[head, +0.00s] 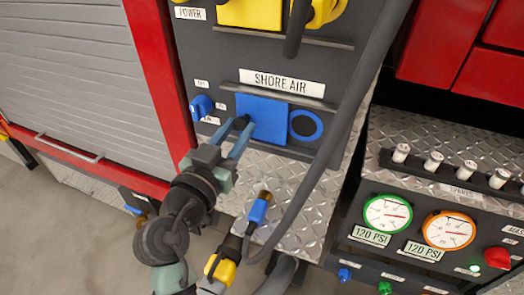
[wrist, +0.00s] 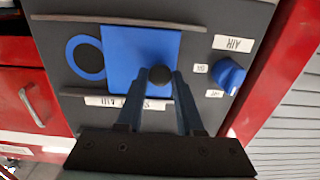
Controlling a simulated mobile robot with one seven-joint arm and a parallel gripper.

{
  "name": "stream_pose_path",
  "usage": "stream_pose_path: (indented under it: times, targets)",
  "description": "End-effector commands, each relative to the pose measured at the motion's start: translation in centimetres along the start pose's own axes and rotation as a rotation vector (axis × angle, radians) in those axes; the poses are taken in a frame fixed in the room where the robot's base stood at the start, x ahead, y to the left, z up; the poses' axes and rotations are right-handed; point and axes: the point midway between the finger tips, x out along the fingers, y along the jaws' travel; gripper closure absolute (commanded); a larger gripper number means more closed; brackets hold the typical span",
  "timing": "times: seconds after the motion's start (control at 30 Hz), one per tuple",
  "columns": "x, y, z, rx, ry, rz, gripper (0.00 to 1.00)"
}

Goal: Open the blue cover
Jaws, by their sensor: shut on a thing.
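The blue cover (head: 262,108) is a flat square plate on the dark panel under the SHORE AIR label (head: 283,82). It also shows in the wrist view (wrist: 125,50). In the wrist view my gripper (wrist: 160,82) partly hides the label. A blue ring with a dark centre (head: 305,125) is uncovered beside the cover, on its right in the head view.
A blue rotary knob (head: 201,106) is close to the left of the cover. A thick dark hose (head: 345,130) runs down on the right. A blue-tipped hose end (head: 259,208) hangs below, over the diamond plate. Gauges (head: 387,213) are at right.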

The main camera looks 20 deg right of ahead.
Motion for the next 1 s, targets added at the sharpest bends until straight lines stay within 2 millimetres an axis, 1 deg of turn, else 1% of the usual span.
stream_pose_path:
  times: [0.03,0.2,0.5,0.53,0.6,0.7,1.0]
  targets:
    - [0.0,-0.9,0.5,0.0,0.002,-0.004,1.0]
    - [0.0,-2.1,0.1,-0.001,0.0,-0.001,1.0]
    - [-0.1,-2.1,0.0,-0.002,-0.003,0.0,1.0]
    - [-0.1,-2.1,0.0,-0.002,-0.003,0.0,0.62]
    - [-0.1,-2.1,0.0,-0.002,-0.003,0.0,0.5]
    - [-0.1,-2.1,0.0,-0.002,-0.002,0.0,0.34]
    - [-0.2,-2.1,0.0,-0.001,-0.001,0.0,0.34]
